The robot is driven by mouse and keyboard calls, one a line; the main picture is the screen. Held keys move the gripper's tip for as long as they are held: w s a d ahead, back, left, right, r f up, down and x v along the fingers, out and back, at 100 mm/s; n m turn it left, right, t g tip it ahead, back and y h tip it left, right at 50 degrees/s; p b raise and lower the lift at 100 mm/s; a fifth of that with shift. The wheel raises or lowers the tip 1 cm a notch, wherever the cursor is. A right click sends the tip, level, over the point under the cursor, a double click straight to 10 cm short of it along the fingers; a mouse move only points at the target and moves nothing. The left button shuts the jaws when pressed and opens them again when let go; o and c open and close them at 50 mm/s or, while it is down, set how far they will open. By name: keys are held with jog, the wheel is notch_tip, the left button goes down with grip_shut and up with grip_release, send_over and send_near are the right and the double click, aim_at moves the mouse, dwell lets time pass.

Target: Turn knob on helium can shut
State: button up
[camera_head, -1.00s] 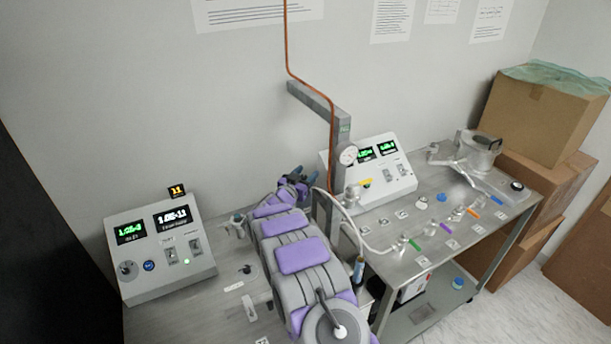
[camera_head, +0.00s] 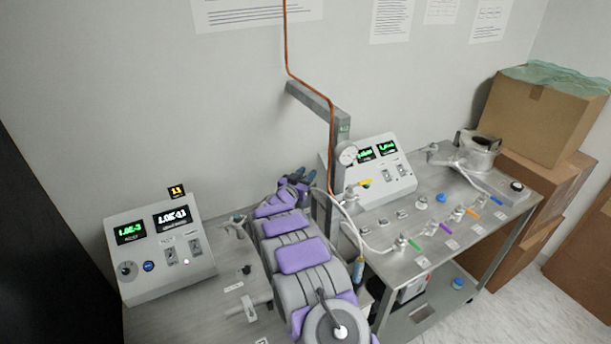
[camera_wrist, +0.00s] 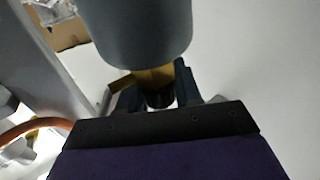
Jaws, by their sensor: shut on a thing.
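In the wrist view a smooth grey-blue cylinder (camera_wrist: 140,28), which looks like the helium can, fills the top middle. A brass-coloured neck (camera_wrist: 155,76) comes out of its end, with a dark piece (camera_wrist: 160,98) beyond it. My gripper (camera_wrist: 158,92) is shut on this small fitting, one finger on each side. The fitting looks like the can's knob, but its turned position cannot be told. In the head view my gripper (camera_head: 303,177) is at the far end of my purple and grey arm, near the wall. I cannot make out the can there.
A grey post (camera_head: 338,165) with a copper tube (camera_head: 331,150) stands right of my gripper. A steel table (camera_head: 425,250) holds valves with coloured handles and a display box (camera_head: 372,165). Another display box (camera_head: 160,250) stands at left. Cardboard boxes (camera_head: 545,115) are stacked at right.

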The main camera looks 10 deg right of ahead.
jog(key=shift+n+t+y, duration=0.3)
jog(key=n+t+y+b, duration=0.1)
jog(key=n+y+b, duration=0.1)
jog(key=y+b, duration=0.1)
jog(key=shift+w+n+t+y, duration=0.1)
jog(key=shift+n+t+y, duration=0.2)
jog(key=shift+t, duration=0.1)
jog(key=shift+a+f+n+t+y+b, duration=0.2)
jog(key=shift+n+t+y+b, duration=0.15)
jog(key=shift+y+b, duration=0.35)
jog(key=shift+r+n+y+b, duration=0.1)
jog(key=shift+n+y+b, duration=0.4)
jog(key=shift+b, duration=0.1)
jog(key=n+y+b, duration=0.1)
jog(key=n+y, duration=0.1)
jog(key=y, duration=0.1)
jog(key=shift+a+t, duration=0.2)
jog(key=shift+t, duration=0.15)
jog(key=shift+w+a+r+n+y, duration=0.1)
jog(key=shift+n+y, duration=0.35)
jog(key=shift+y, duration=0.3)
jog(key=shift+a+r+n+y, duration=0.1)
jog(key=shift+n+y, duration=0.3)
jog(key=shift+y, duration=0.35)
jog(key=shift+a+y, duration=0.1)
jog(key=shift+y, duration=0.2)
jog(key=o, duration=1)
jog(key=shift+c, duration=0.2)
